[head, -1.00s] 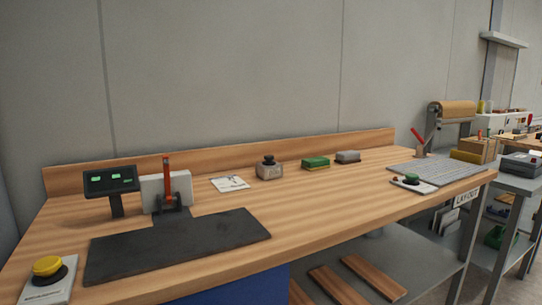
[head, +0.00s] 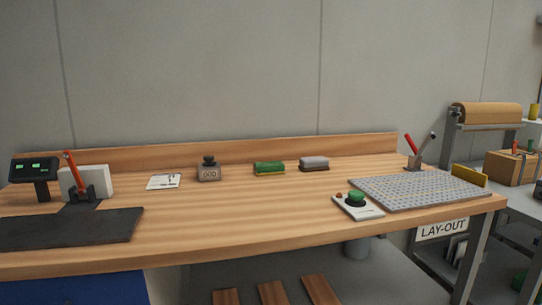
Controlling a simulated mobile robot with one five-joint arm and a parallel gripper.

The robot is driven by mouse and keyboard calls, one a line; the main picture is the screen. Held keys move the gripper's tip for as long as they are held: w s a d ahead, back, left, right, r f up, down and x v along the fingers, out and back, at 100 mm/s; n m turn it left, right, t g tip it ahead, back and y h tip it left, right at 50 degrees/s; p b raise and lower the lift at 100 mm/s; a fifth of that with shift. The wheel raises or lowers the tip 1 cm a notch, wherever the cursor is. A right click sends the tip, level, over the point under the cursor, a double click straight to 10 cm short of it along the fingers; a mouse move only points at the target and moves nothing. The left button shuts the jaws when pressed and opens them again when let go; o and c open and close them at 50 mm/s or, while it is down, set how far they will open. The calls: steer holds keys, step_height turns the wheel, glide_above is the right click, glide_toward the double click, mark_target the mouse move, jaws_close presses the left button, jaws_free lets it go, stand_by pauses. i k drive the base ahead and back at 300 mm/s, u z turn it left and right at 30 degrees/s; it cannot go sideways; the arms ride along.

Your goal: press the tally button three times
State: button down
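A small grey tally counter (head: 208,173) stands upright on the wooden bench, near the back and left of the middle. It has a black push button (head: 208,160) on top and a dial on its front that seems to read 000. A green round button (head: 356,197) on a white plate, with a small red-orange part beside it, lies nearer the front edge at the right. My gripper is not in view.
The wooden bench (head: 250,215) is clear in front of the counter. A white card (head: 164,182) lies left of it, and a green block (head: 269,168) and a grey block (head: 314,164) lie right. A black mat (head: 75,228) and display (head: 34,170) are at left, a perforated grey plate (head: 420,190) at right.

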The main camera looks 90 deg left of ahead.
mark_target(209, 158)
steer(key=i, duration=1.8)
steer(key=u, duration=5.05)
steer(key=i, duration=1.7)
